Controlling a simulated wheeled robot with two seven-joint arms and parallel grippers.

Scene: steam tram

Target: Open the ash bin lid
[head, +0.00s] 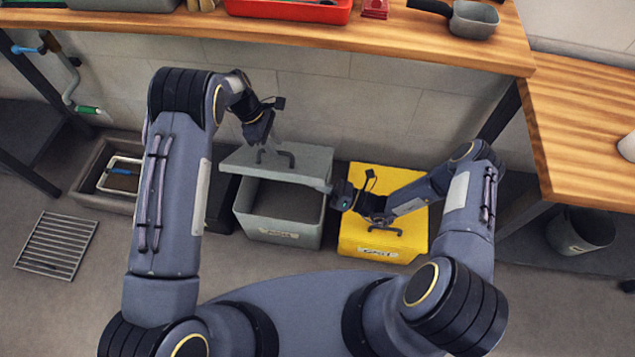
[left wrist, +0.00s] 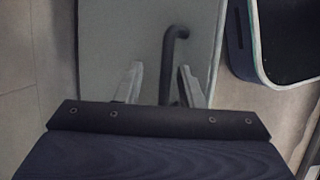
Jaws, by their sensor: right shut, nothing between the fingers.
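The grey bin (head: 285,233), with a label too small to read, stands on the floor with its front part uncovered. Its flat grey lid (head: 312,160) lies over the back of the opening, apparently raised. A dark bent handle (head: 288,158) is on the lid; it also shows in the left wrist view (left wrist: 178,32). My left gripper (head: 262,153) is open at this handle, its fingers on either side of the bar, with a gap on the left side. My right gripper (head: 324,187) is shut and empty at the lid's front right corner; I cannot tell if it touches.
A yellow bin (head: 352,225) with a handled lid stands right of the grey bin, under my right forearm. A wooden bench (head: 420,45) runs above and behind the bins. An open tray (head: 90,187) and a floor grate (head: 57,245) are at left. A round bucket (head: 582,230) stands at right.

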